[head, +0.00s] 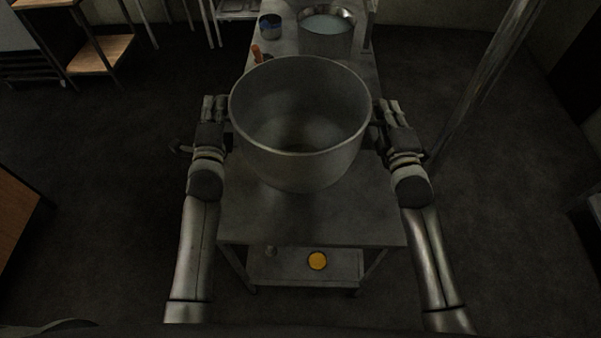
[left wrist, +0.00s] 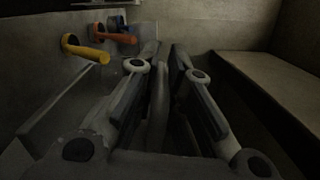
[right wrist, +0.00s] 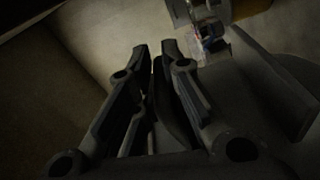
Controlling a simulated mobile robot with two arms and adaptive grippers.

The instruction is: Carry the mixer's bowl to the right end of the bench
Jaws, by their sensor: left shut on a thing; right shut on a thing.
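The mixer's bowl (head: 300,170) is a large, deep grey metal bowl, upright and apparently empty, in the middle of the head view. It is over the near part of the metal bench (head: 260,222); I cannot tell whether its base touches the top. My left gripper (head: 222,110) is at the bowl's left side and my right gripper (head: 376,112) at its right side. Both are shut on the bowl. In the right wrist view the fingers (right wrist: 158,58) also close on a dark part.
A yellow round thing (head: 317,261) lies on the lower shelf. A slanted post (head: 485,85) rises at right.

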